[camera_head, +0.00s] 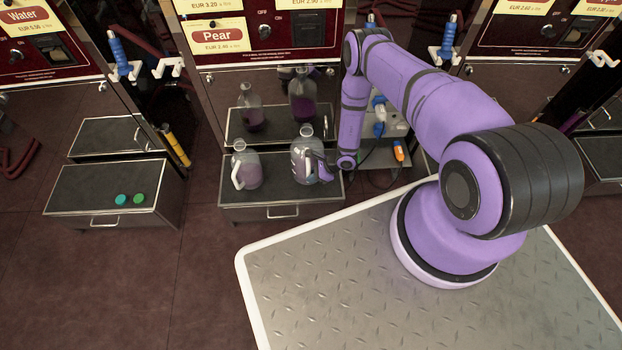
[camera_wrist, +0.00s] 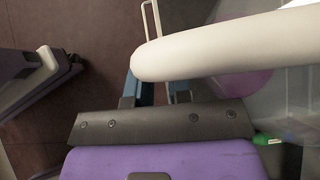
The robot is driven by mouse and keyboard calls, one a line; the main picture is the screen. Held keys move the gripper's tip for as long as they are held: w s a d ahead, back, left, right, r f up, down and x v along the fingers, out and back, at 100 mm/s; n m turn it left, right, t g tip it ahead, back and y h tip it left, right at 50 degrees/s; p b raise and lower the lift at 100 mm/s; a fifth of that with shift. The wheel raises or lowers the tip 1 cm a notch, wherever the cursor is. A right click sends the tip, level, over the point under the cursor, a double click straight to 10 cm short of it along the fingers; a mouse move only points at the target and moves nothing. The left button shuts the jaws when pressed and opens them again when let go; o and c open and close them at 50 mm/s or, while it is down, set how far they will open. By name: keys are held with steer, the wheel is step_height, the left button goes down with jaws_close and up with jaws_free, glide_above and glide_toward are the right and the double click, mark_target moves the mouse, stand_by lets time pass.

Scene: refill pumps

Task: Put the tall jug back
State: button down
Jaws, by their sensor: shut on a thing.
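The tall jug (camera_head: 303,158) is clear, with a pale neck and purple liquid low inside. It is upright at the right side of the metal shelf (camera_head: 235,212) under the Pear panel; I cannot tell whether its base touches the shelf. My gripper (camera_head: 319,167) comes from the right and is shut on its handle. In the wrist view the white handle (camera_wrist: 225,48) crosses in front of my blue-tipped gripper (camera_wrist: 157,90), hiding part of the fingers. A shorter jug (camera_head: 247,170) with a white handle and purple liquid stands left of it, apart.
A mirror-like panel behind the shelf reflects both jugs. A left shelf (camera_head: 75,198) holds a teal cap (camera_head: 121,200) and a green cap (camera_head: 139,199). Blue nozzles and a yellow-orange one (camera_head: 176,146) hang beside the panels. My base plate fills the front right.

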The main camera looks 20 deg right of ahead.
steer(key=shift+w+a, duration=0.1)
steer(key=shift+w, duration=0.45)
steer(key=shift+s+f, duration=0.15)
steer(key=shift+f, duration=1.6)
steer(key=c, duration=1.1)
jaws_free()
steer(key=shift+f, duration=0.15)
steer(key=shift+o, duration=0.2)
steer(key=v, duration=1.2)
